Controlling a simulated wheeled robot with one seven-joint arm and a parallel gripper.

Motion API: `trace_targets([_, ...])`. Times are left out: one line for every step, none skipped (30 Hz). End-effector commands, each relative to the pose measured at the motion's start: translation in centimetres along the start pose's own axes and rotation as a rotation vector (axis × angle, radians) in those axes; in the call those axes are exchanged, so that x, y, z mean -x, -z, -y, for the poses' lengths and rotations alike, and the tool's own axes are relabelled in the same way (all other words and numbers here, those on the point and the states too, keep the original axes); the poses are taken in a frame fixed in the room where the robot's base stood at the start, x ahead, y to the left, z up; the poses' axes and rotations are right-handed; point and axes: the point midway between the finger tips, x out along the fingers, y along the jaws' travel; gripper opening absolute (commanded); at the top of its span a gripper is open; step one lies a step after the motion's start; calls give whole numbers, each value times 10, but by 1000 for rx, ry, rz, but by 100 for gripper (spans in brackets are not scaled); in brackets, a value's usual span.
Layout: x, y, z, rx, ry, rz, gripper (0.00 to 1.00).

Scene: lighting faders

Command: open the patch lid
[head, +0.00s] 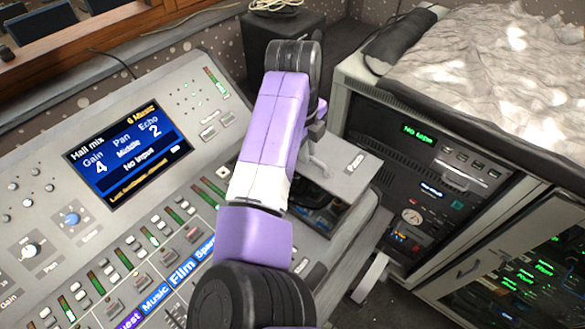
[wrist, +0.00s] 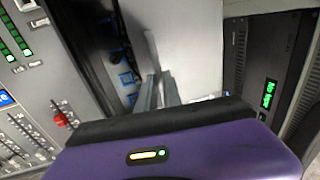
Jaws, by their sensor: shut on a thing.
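The patch lid (head: 350,180) is a light grey panel with a small label, at the right end of the mixing console. It stands raised at a tilt over a dark recess (head: 318,212). My gripper (head: 316,168) is at the lid's left part, partly hidden by my purple arm. In the wrist view the two fingers (wrist: 159,92) are close together at the edge of the pale lid (wrist: 192,45), shut on it. The exact grip, on a handle or the edge, cannot be made out. The recess (wrist: 122,75) shows blue labels beside the fingers.
The console's screen (head: 128,152) and several faders (head: 125,262) lie to the left. A rack (head: 425,170) with lit displays stands close on the right, under a crumpled grey cover (head: 490,70). A black box (head: 268,35) stands behind my arm.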

Motion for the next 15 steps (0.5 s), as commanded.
trace_targets([-2, -2, 9, 2, 0, 6, 0])
trace_targets([-3, -2, 14, 2, 0, 6, 0])
trace_targets([-4, -3, 20, 3, 0, 6, 0])
trace_targets([-4, -3, 23, 2, 0, 7, 0])
trace_targets([-5, -3, 26, 3, 0, 7, 0])
trace_targets([-5, -3, 29, 3, 0, 7, 0])
trace_targets([-5, -3, 31, 3, 0, 7, 0])
trace_targets([-6, -3, 32, 4, 0, 7, 0])
trace_targets([-6, -3, 33, 4, 0, 7, 0])
trace_targets([-6, -3, 33, 5, 0, 7, 0])
trace_targets([-6, -3, 34, 5, 0, 7, 0])
trace_targets([-6, -3, 34, 5, 0, 7, 0])
trace_targets([-6, -3, 33, 5, 0, 7, 0])
trace_targets([-5, -3, 33, 5, 0, 7, 0])
trace_targets([-5, -3, 33, 5, 0, 7, 0])
